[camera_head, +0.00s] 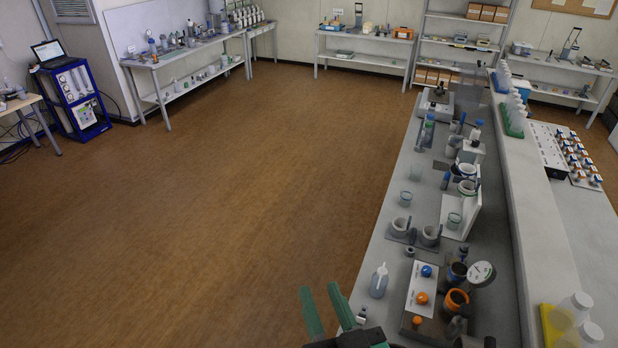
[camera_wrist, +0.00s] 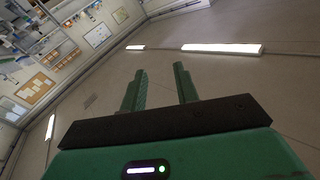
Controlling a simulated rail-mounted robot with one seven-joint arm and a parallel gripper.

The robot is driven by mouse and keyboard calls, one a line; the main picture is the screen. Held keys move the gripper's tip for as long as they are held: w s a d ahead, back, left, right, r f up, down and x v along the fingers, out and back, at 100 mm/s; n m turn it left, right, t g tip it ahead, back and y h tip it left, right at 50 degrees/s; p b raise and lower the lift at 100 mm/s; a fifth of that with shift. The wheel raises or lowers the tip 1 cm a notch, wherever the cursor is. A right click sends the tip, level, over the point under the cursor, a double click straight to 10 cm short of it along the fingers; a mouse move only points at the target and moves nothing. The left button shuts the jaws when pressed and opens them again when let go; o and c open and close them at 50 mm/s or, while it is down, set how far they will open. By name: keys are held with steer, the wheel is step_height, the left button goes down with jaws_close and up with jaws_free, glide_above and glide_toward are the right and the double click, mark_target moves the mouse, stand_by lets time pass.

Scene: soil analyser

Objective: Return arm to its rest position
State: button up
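My gripper (camera_head: 325,310) shows at the bottom middle of the head view, with its two green fingers spread apart. It is beside the left edge of the long bench (camera_head: 392,250), over or near the floor side. In the wrist view my gripper (camera_wrist: 161,90) has both fingers apart with nothing between them. That view looks towards the ceiling and upper walls, and no bench object is close to the fingers. The rest of my arm is mostly out of the head view.
The bench holds a wash bottle (camera_head: 379,281), a white plate with coloured knobs (camera_head: 422,288), an orange-rimmed pot (camera_head: 456,301) and several beakers. A raised shelf (camera_head: 540,235) runs along its right. The brown floor (camera_head: 240,200) to the left is clear. Ceiling lights (camera_wrist: 222,48) show in the wrist view.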

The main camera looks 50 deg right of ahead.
steer(key=w+a+r+n+t+y, duration=0.3)
steer(key=w+a+r+t, duration=0.3)
steer(key=a+r, duration=0.5)
steer(key=w+a+r+n+t+y, duration=0.1)
steer(key=a+r+n+t+y, duration=0.2)
steer(key=a+r+n+y, duration=0.4)
steer(key=a+r+y, duration=0.1)
steer(key=a+r, duration=0.7)
steer(key=r, duration=0.3)
steer(key=shift+w+a+r+t+p, duration=0.25)
steer(key=shift+w+r+t+p, duration=0.05)
steer(key=shift+r+t+p, duration=0.1)
